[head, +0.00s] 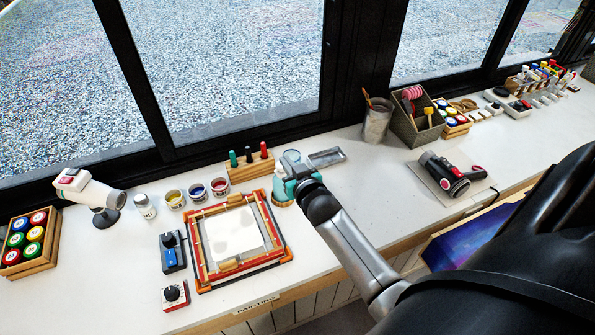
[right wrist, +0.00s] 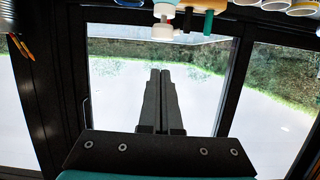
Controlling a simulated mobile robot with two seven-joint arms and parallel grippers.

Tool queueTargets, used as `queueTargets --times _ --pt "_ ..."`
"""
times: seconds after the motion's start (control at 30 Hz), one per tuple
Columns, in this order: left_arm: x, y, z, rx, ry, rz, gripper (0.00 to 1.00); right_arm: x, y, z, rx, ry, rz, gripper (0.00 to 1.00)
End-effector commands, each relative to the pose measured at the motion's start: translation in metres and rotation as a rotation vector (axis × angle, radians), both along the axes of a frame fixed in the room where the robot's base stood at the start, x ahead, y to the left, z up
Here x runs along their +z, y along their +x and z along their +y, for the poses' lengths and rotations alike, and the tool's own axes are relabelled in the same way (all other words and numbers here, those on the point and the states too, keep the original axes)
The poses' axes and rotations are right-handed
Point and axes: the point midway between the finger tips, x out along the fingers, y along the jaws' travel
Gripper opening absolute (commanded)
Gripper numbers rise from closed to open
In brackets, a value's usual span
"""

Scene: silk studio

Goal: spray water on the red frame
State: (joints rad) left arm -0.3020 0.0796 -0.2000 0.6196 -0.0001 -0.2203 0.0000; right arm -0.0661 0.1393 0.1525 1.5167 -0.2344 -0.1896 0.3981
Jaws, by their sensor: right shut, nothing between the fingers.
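The red frame (head: 200,252) lies flat on the white bench in the head view, with white fabric (head: 232,236) stretched inside it. My right gripper (head: 297,186) is beside the frame's upper right corner, over the bench. No water spray is visible. My left gripper is not in view.
A wooden block with pens (head: 248,170) and paint cups (head: 197,191) stand behind the frame. A white dryer-like tool (head: 95,192) and blue device (head: 172,252) stand left. Bench right of my forearm is partly clear.

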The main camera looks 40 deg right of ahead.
Motion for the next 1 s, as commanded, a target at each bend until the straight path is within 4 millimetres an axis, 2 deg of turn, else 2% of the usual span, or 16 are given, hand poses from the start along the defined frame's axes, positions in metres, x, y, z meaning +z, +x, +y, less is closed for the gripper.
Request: queueTargets --times 0.2,0.43,0.63,1.0 --pt "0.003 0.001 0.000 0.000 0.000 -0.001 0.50 0.010 -0.034 0.008 0.001 0.000 -0.001 0.00" --pt "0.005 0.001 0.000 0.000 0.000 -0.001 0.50 0.018 -0.057 0.013 0.000 0.000 -0.002 0.00" --pt "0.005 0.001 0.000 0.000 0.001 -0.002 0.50 0.020 -0.064 0.015 0.000 -0.001 -0.003 0.00" --pt "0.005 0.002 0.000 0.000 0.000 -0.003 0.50 0.020 -0.063 0.015 0.000 -0.001 -0.003 0.00"
